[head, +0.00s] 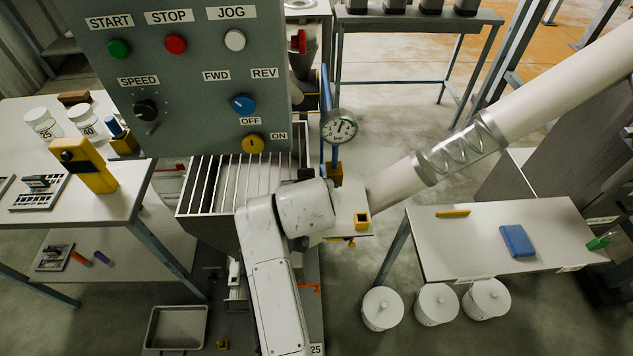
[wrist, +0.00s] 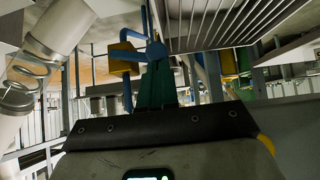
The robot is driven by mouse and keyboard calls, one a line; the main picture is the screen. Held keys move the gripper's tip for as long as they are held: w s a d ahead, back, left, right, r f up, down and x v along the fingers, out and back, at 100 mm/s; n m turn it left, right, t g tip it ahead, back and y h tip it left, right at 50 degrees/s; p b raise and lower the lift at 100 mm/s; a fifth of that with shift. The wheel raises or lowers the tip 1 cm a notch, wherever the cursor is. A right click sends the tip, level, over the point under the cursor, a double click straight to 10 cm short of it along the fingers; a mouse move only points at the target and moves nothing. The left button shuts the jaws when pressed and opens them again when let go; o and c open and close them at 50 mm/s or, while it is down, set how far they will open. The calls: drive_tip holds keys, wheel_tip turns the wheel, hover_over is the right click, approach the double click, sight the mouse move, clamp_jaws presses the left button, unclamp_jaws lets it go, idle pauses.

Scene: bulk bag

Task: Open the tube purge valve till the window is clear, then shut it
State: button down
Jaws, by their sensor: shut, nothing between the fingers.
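The slanted white tube has a see-through window (head: 460,153) with a coil inside; the window looks greyish, and I cannot tell if material sits in it. It also shows at the left of the wrist view (wrist: 32,72). A yellow block (head: 361,221) sits on a pale plate under the tube's lower end; I cannot tell if it is the purge valve. In the wrist view, a blue bar or handle (wrist: 150,52) lies just beyond my gripper (wrist: 158,72), beside a yellow block (wrist: 124,60). My gripper's dark fingers are shut and empty; contact with the blue bar is unclear.
A grey control panel (head: 190,75) stands upper left, above a barred hopper grate (head: 235,185). A gauge (head: 339,127) is near the tube. A right-hand table (head: 470,245) stands above several white tubs. A metal tray (head: 177,328) lies on the floor.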

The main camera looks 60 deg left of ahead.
drive_tip(key=shift+s+a+f+n+t+b, duration=0.15)
drive_tip(key=shift+s+f+n+t+b, duration=0.15)
drive_tip(key=shift+f, duration=0.25)
drive_tip(key=shift+s+a+f+n+t+b, duration=0.15)
drive_tip(key=shift+s+f+t, duration=0.15)
drive_tip(key=shift+f+t, duration=0.15)
drive_tip(key=shift+s+f, duration=0.1)
drive_tip(key=shift+f, duration=0.1)
